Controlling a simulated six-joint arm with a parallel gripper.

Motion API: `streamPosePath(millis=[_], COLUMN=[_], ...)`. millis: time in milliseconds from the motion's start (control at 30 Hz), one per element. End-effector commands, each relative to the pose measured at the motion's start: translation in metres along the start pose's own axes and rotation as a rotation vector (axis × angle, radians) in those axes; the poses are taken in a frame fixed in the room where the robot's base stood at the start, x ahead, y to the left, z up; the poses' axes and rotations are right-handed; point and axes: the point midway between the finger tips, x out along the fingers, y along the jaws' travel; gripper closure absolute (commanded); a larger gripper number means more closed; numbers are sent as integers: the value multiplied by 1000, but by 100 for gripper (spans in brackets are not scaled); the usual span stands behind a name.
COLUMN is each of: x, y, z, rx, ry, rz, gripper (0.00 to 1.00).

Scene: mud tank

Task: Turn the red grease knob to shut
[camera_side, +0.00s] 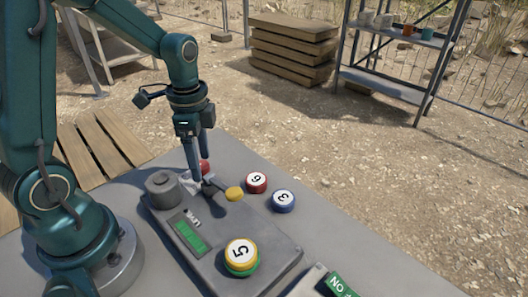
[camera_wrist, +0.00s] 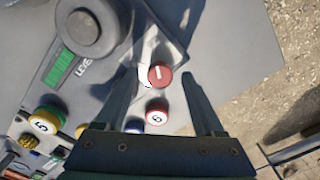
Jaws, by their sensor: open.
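The red grease knob (camera_wrist: 161,77) shows in the wrist view as a small red disc with a white line across its top. In the side view the red knob (camera_side: 204,166) is partly hidden behind my gripper's fingers. My gripper (camera_side: 201,176) points down beside it, over the back of the grey panel. In the wrist view my gripper (camera_wrist: 164,76) is open, with one finger to each side of the knob. I cannot tell whether the fingertips are level with it, and no contact is clear.
The grey panel (camera_side: 264,277) carries a round grey cap (camera_side: 162,188), a green display (camera_side: 189,235) and a yellow knob (camera_side: 234,194). Numbered discs 6 (camera_side: 256,182) and 3 (camera_side: 283,201) stand beside it; disc 5 (camera_side: 241,253) tops a stack.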

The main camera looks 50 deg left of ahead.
Motion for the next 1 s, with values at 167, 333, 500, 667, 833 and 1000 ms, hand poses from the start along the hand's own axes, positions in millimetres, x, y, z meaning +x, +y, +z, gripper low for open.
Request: streamPosePath(millis=[167,333,500,667,833,1000], x=[2,2,2,2,2,2], y=[0,0,0,0,0,0], z=[0,0,0,0,0,0], rx=[0,0,0,-6,-46,-139], ry=[0,0,0,0,0,1], rz=[0,0,0,0,0,0], gripper=[30,53,100,100,100,100])
